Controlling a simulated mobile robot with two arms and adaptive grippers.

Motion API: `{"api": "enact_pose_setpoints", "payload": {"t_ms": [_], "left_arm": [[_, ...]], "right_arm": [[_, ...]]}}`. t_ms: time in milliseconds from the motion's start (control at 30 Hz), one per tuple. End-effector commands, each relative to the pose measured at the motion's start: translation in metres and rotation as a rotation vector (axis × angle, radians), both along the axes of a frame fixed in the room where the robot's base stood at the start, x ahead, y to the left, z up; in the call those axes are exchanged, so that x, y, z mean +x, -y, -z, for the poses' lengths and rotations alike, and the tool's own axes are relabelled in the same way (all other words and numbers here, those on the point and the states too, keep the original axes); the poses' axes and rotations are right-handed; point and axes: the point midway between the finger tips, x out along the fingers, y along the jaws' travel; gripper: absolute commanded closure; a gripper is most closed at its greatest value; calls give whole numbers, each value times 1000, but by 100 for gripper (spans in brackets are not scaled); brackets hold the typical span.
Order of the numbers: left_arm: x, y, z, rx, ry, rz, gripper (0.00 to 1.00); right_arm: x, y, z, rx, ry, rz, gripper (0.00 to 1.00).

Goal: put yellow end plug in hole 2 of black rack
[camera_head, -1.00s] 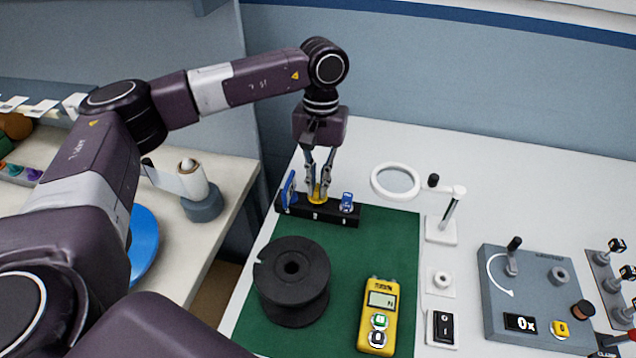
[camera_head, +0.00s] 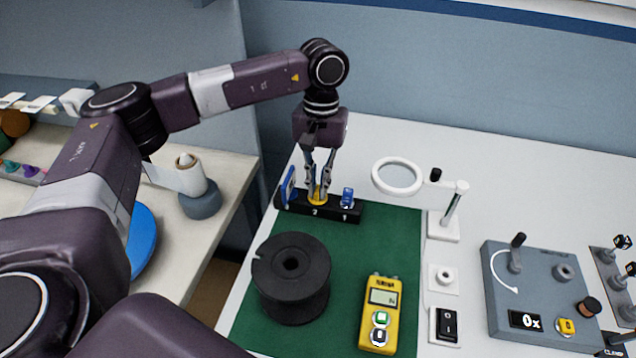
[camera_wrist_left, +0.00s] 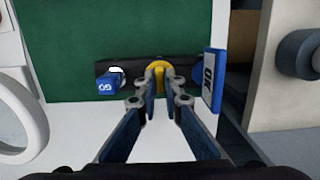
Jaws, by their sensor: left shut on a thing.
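The black rack (camera_head: 333,212) lies along the back edge of the green mat, with the numbers 2 and 1 on its front. The yellow end plug (camera_head: 318,198) is at the middle place of the rack, above the number 2. It also shows in the left wrist view (camera_wrist_left: 158,70). My left gripper (camera_head: 319,192) points down and is shut on the yellow plug. Whether the plug is fully seated cannot be told, since the fingers hide part of it. A blue plug (camera_head: 347,197) stands at place 1, and a blue tagged piece (camera_head: 288,185) stands at the left end. My right gripper is not in view.
A black spool (camera_head: 291,278) and a yellow meter (camera_head: 380,314) rest on the green mat (camera_head: 345,265). A white ring magnifier (camera_head: 397,177) stands right of the rack. A grey crank panel (camera_head: 540,290) is farther right.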

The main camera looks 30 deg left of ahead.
Motion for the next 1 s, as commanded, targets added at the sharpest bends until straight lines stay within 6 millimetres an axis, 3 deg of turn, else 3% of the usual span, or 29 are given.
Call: {"api": "enact_pose_setpoints", "payload": {"t_ms": [767,800,1000], "left_arm": [[0,0,7,0,-1,0,100],[0,0,7,1,-1,0,89],[0,0,7,0,0,0,72]], "right_arm": [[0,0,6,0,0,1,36],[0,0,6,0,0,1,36],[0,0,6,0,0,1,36]]}}
